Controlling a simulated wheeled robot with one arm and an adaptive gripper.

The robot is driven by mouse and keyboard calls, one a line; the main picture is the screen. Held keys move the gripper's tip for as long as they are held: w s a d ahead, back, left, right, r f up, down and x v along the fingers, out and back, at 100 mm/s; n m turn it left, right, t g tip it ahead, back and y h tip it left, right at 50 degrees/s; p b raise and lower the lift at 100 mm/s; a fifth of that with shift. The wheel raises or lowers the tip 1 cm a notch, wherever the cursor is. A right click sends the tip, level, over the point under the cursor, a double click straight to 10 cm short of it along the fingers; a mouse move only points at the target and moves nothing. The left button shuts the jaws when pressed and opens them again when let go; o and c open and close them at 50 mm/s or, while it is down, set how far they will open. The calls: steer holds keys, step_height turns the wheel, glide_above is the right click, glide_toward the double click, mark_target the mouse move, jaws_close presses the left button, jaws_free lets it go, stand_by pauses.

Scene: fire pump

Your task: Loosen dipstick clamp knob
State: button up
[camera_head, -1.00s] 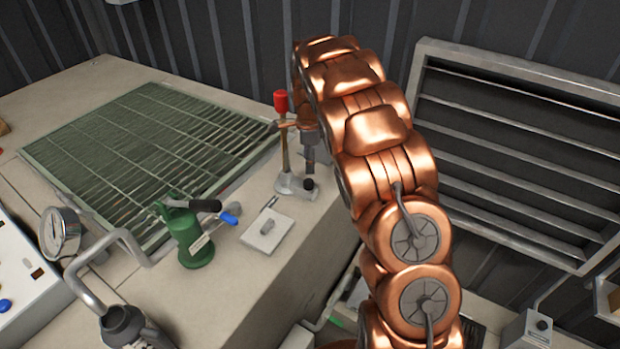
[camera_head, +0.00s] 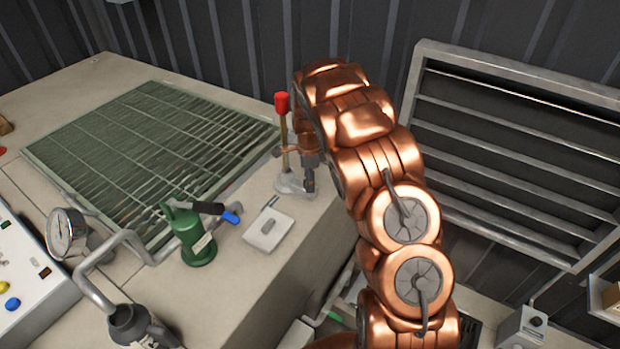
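The dipstick (camera_head: 284,135) is a thin brass-coloured rod with a red top (camera_head: 282,103), standing upright on the bench. Its grey clamp base (camera_head: 288,184) sits at its foot. My gripper (camera_head: 309,184) points down at the right side of this base, where the dark clamp knob was visible earlier. The knob is now covered or merges with the dark fingertips. The fingers are too small and dark to tell whether they are open, shut or touching the knob.
A green hand pump (camera_head: 192,238) with a blue-tipped handle stands left of a small pale plate (camera_head: 268,232). A green grating (camera_head: 130,150) fills the bench's left. A pressure gauge (camera_head: 66,233) and bent pipe (camera_head: 112,265) are nearer. A louvred panel (camera_head: 520,150) stands right.

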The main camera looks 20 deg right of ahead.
jaws_close()
